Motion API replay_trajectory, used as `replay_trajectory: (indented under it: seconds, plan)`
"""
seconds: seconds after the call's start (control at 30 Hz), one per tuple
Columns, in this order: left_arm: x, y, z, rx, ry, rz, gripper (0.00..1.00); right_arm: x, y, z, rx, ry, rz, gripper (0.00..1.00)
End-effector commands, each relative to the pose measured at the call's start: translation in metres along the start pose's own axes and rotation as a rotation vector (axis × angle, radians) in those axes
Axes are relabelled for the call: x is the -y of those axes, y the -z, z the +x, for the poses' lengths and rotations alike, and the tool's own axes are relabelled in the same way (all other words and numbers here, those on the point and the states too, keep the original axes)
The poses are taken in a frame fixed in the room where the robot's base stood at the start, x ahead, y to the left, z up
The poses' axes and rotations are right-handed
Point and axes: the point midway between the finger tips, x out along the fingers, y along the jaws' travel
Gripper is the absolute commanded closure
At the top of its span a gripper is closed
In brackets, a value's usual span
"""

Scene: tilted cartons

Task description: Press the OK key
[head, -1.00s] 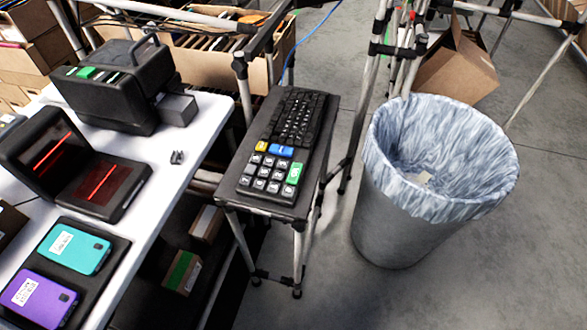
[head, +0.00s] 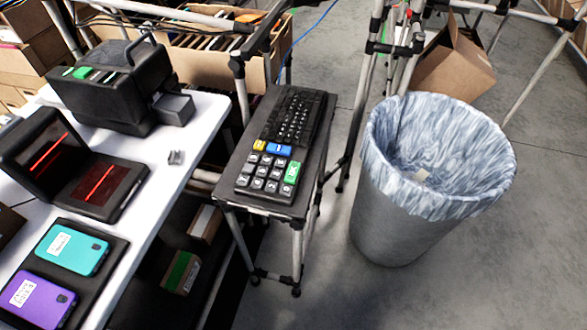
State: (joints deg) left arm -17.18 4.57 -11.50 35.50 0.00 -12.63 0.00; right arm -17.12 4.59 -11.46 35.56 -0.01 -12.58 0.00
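A black keypad (head: 262,182) lies on the near part of a small dark stand in the middle of the head view. It has several grey keys, a yellow key (head: 259,145), a blue key (head: 279,150) and a tall green key (head: 292,172) at its right side. The green key carries a light marking too small to read surely; no other key shows a readable OK. A black keyboard (head: 297,115) lies behind the keypad on the same stand. Neither of my grippers is in view.
A white table (head: 160,190) at the left bears a black printer-like machine (head: 115,85), a scanner with red lines (head: 90,185), and teal (head: 72,250) and purple (head: 38,300) devices. A lined bin (head: 395,235) stands right of the stand. Grey floor is open at the lower right.

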Motion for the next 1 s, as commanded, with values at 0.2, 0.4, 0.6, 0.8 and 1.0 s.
replay_trajectory:
  seconds: [0.2, 0.4, 0.6, 0.8, 1.0]
  plan:
    - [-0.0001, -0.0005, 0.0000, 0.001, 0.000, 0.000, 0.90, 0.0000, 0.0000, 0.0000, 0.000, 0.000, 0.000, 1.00]
    - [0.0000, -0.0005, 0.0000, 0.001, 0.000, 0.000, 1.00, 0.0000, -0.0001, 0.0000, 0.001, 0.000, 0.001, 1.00]
    - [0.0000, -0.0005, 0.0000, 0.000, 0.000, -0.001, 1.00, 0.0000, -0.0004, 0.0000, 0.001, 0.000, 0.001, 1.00]
    - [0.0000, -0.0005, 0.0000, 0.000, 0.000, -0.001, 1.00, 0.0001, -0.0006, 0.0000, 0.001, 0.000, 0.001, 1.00]
    - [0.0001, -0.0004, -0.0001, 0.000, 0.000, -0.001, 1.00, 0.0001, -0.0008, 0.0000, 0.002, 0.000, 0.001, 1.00]
